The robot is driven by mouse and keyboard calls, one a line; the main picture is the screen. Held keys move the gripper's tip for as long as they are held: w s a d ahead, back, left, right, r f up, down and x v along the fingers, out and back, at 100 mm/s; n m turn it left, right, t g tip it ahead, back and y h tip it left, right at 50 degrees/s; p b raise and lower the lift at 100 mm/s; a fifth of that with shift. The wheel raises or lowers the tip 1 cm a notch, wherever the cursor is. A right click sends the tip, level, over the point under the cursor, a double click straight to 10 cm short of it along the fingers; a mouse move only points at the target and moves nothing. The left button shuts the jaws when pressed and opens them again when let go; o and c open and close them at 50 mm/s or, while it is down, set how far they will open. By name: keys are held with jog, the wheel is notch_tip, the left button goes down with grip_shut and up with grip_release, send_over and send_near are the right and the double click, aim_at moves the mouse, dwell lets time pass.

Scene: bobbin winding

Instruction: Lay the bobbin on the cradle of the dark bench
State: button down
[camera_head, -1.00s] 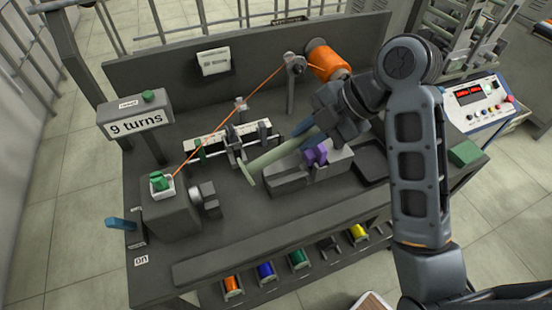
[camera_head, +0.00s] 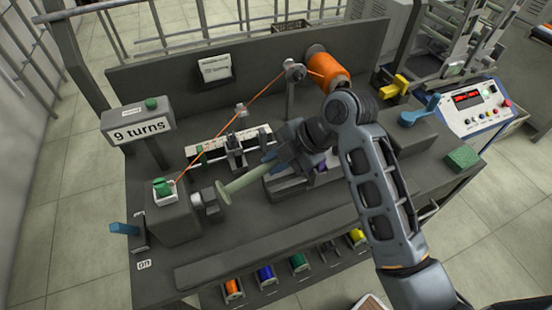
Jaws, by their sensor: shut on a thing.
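My gripper (camera_head: 268,164) is shut on a pale green bobbin (camera_head: 246,182), a long rod with a round flange at its left end. The bobbin is held tilted above the dark bench (camera_head: 330,222), its flange close to the grey chuck (camera_head: 207,199) of the winder box; I cannot tell whether they touch. A grey block (camera_head: 288,190) with purple pieces (camera_head: 320,167), which looks like the cradle, lies just right of the bobbin, partly hidden by my gripper and arm.
An orange wire (camera_head: 238,118) runs from the orange spool (camera_head: 325,68) over a post to a green clamp (camera_head: 163,188) on the winder box. A "9 turns" sign (camera_head: 138,130) stands at left. Blue levers (camera_head: 124,228) and a green block (camera_head: 462,159) are at the sides.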

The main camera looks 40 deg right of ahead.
jog(key=shift+f+b, duration=0.35)
jog(key=shift+f, duration=0.15)
jog(key=shift+f, duration=0.1)
jog(key=c, duration=1)
grip_release()
jog(key=v, duration=1.3)
jog(key=shift+w+r, duration=0.25)
jog(key=shift+a, duration=0.15)
